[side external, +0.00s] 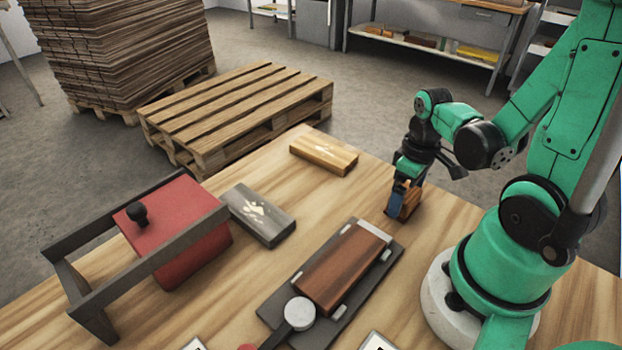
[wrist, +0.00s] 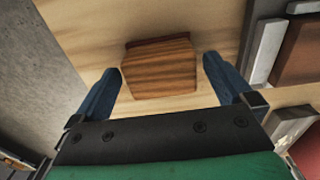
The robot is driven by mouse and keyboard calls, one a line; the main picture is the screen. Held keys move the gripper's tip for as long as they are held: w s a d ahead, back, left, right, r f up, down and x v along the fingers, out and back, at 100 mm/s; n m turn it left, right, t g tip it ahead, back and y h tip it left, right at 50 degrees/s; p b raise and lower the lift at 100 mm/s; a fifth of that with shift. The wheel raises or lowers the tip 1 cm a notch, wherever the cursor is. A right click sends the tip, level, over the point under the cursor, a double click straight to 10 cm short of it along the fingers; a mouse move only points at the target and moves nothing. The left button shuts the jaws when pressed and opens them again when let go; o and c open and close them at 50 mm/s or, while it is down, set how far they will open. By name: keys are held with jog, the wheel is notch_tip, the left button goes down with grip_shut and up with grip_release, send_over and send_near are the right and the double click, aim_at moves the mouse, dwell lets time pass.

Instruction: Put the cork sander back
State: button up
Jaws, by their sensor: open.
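A small brown block with a striped, wood-like grain (side external: 412,199), probably the cork sander, rests on the wooden table near its far right edge. In the wrist view the block (wrist: 160,68) lies between the two blue fingers, with a darker strip along its far side. My gripper (side external: 399,206) is open and low over the block. In the wrist view my gripper (wrist: 161,72) has a finger on either side, with visible gaps to the block. The side view partly hides the block behind the fingers.
A dark plate (side external: 275,306) holds a reddish-brown board (side external: 343,267) with pale clips. A grey block (side external: 262,216) and a light wood block (side external: 323,155) lie beyond it. A red box (side external: 178,230) stands in a dark frame (side external: 95,308) at left. A pallet (side external: 240,105) is behind the table.

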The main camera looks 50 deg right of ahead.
aim_at(408, 193)
jog(key=shift+r, duration=5.5)
jog(key=w+a+r+t, duration=0.1)
jog(key=w+a+t, duration=0.6)
jog(key=w+a, duration=0.2)
jog(key=shift+a, duration=0.6)
jog(key=shift+w, duration=0.1)
